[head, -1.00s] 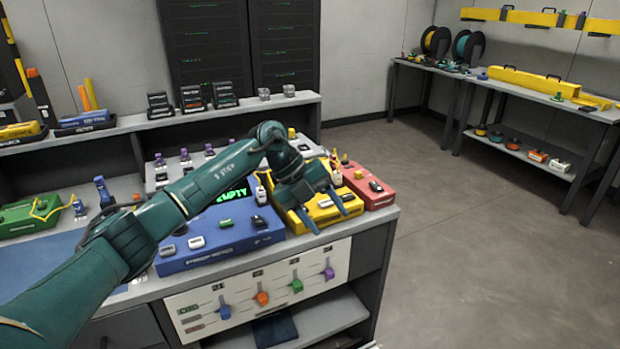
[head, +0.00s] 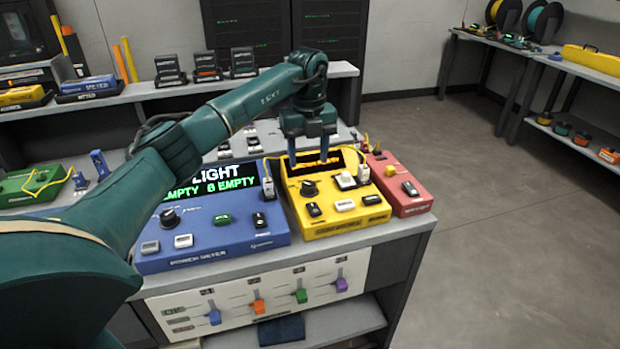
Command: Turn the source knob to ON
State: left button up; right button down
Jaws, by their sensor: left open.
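A yellow instrument box (head: 330,222) stands on the bench with a dark display, a black round knob (head: 309,188) and several buttons. A red box (head: 399,180) to its right carries a black switch-like control (head: 410,188). I cannot read which control is labelled source, nor its setting. My left gripper (head: 308,158) is open and empty, pointing down over the back of the yellow box, its fingers in front of the display. It is behind the black knob in the picture and appears apart from it. My right gripper is not in view.
A blue power meter (head: 215,238) with a lit display stands left of the yellow box. A white panel with coloured sliders (head: 257,305) is on the bench front. A green box (head: 32,187) lies far left. Open floor is at right.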

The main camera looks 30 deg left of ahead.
aim_at(309, 184)
pick_arm(q)
notch_tip(309, 184, down, 7)
jog(key=shift+f, duration=0.15)
jog(key=shift+c, duration=0.4)
jog(key=c, duration=0.9)
